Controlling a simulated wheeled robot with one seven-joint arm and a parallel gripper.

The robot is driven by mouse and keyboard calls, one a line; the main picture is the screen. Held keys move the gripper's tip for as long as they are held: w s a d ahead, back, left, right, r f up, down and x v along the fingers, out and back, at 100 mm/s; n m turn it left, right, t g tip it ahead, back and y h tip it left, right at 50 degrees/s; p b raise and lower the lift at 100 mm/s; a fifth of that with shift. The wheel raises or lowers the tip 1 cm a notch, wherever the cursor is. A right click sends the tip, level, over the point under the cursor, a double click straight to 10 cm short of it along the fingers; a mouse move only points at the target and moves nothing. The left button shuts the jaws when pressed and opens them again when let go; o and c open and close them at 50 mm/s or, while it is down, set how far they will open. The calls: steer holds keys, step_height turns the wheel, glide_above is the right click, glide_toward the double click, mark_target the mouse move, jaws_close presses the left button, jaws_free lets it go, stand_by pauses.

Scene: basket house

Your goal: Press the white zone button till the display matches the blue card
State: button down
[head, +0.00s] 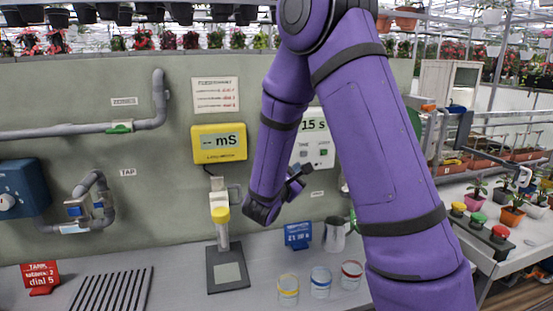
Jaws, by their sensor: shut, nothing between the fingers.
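The white display unit (325,150) hangs on the green-grey wall, partly hidden behind my purple arm. Its screen (314,125) reads "15 s" in the part that shows; its left end may be covered. Small buttons sit below the screen, one with a label that seems to read "TIME"; I cannot make out the white zone button for certain. The blue card (298,235) stands on the bench below; its white writing is too small to read surely. My gripper (301,174) is shut and empty, in front of the wall just below the unit's lower left side.
A yellow meter (219,143) reading "-- mS" hangs left of my arm, above a probe on a stand (228,273). Banded glasses (320,283) and a metal jug (334,235) stand near the blue card. A red card (40,276) stands far left. Coloured push buttons (478,221) lie right.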

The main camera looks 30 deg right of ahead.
steer(key=shift+a, duration=0.1)
steer(key=shift+w, duration=0.1)
steer(key=w+d, duration=0.2)
steer(key=w, duration=0.6)
steer(key=shift+w+d, duration=0.15)
steer(key=shift+d, duration=0.1)
steer(key=shift+w, duration=0.15)
stand_by(2.1)
steer(key=shift+w+d, duration=0.1)
steer(key=shift+w, duration=0.15)
steer(key=shift+w+d, duration=0.1)
steer(key=shift+w, duration=0.3)
stand_by(0.8)
steer(key=shift+s, duration=0.1)
steer(key=shift+s+a, duration=0.2)
steer(key=shift+s, duration=0.5)
